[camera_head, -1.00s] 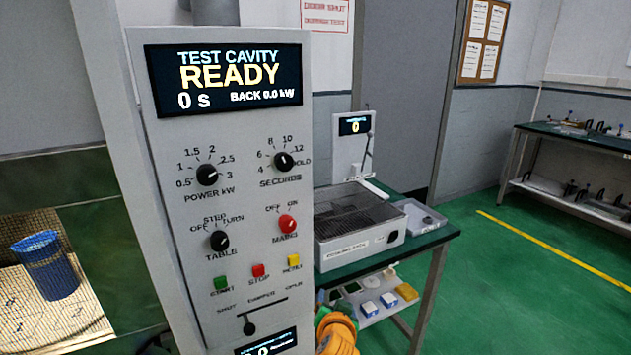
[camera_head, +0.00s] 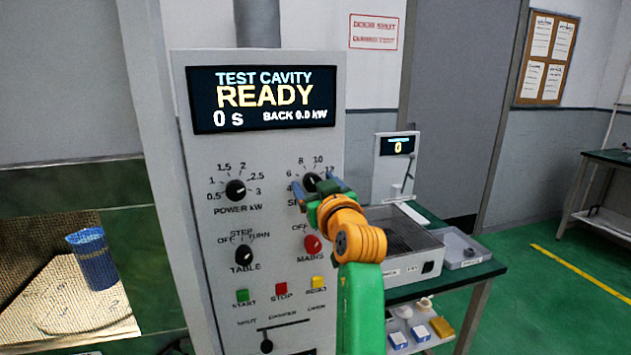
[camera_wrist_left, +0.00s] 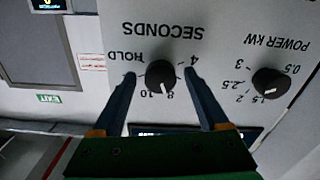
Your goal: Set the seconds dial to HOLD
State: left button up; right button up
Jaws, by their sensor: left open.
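The seconds dial (camera_head: 311,181) is a round black knob on the grey panel, partly hidden behind my left gripper in the head view. My left gripper (camera_head: 314,188) is open in front of the dial. Its two blue fingers show on either side of the knob in the left wrist view (camera_wrist_left: 160,76), with gaps between. I cannot tell how deep they reach. My right gripper is not in view.
The power dial (camera_head: 236,190) is left of the seconds dial. The table dial (camera_head: 243,254) and red mains knob (camera_head: 312,244) are below. The display (camera_head: 262,98) reads READY, 0 s. A bench with a grey box (camera_head: 405,268) stands to the right.

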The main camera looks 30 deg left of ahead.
pick_arm(q)
grip_shut()
